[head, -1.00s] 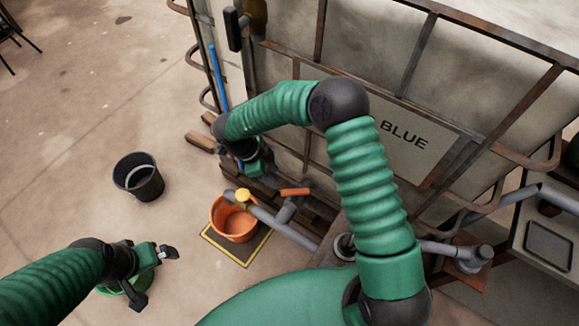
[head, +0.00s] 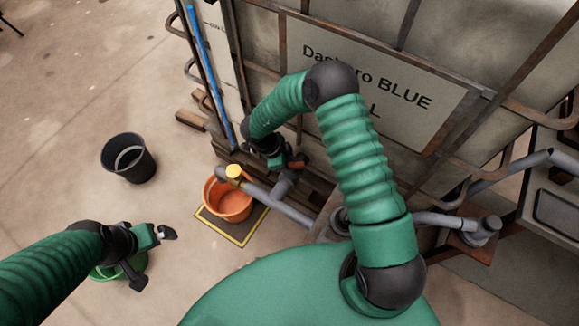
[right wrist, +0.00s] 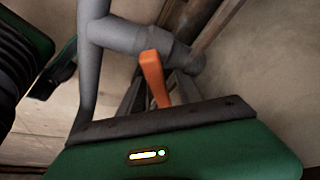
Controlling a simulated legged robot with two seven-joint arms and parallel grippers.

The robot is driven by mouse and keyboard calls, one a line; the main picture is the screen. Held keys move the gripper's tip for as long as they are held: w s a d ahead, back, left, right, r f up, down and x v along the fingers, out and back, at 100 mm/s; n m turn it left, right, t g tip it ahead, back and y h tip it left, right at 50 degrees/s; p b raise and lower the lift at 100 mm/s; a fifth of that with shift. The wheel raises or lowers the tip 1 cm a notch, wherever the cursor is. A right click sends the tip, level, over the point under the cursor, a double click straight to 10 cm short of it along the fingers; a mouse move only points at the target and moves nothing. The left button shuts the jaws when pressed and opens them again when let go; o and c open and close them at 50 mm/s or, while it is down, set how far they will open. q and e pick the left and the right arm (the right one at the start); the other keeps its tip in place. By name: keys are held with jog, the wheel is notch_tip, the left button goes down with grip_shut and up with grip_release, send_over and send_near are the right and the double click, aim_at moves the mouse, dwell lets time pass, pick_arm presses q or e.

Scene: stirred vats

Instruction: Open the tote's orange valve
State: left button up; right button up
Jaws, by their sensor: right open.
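The tote (head: 455,60) is a big pale caged tank with a "BLUE" sign. The valve's orange handle (head: 297,165) shows only in part beside my right gripper (head: 284,163), at the grey outlet pipe low on the tote. In the right wrist view the orange handle (right wrist: 154,78) stands up from the pipe, just beyond the gripper's dark edge. My right gripper is open; I cannot tell whether it touches the handle. My left gripper (head: 160,250) is out over the floor at left, away from the valve; its jaws are unclear.
A black bucket (head: 128,158) stands at left. A green container (head: 104,271) is partly hidden by my left arm. A blue pole (head: 203,60) leans by the tote.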

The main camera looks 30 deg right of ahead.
jog(key=shift+a+r, duration=0.1)
jog(key=shift+a, duration=0.05)
jog(key=shift+c, duration=0.8)
grip_shut()
